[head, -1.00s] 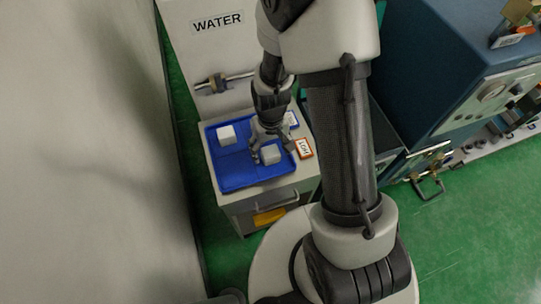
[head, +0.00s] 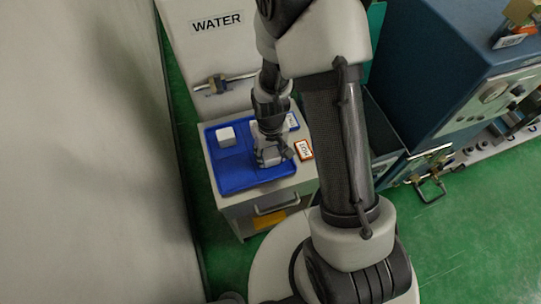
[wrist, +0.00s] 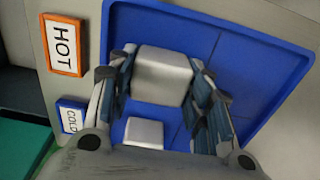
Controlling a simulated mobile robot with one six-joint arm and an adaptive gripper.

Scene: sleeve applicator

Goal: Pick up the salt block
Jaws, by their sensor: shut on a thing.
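No marking shows on either to tell which is salt. My gripper (wrist: 163,76) is shut on one block (wrist: 161,78), with a finger on each side of it. In the head view my gripper (head: 270,157) is over the tray's front right part and mostly hides this block. I cannot tell whether it still touches the tray. The other block (head: 226,136) sits apart in the back left part.
An orange-framed HOT sign (head: 304,150) and a blue-framed COLD sign (wrist: 72,117) stand beside the tray's right side. A panel marked WATER (head: 217,22) with a pipe rises behind. A blue machine (head: 440,75) stands at the right.

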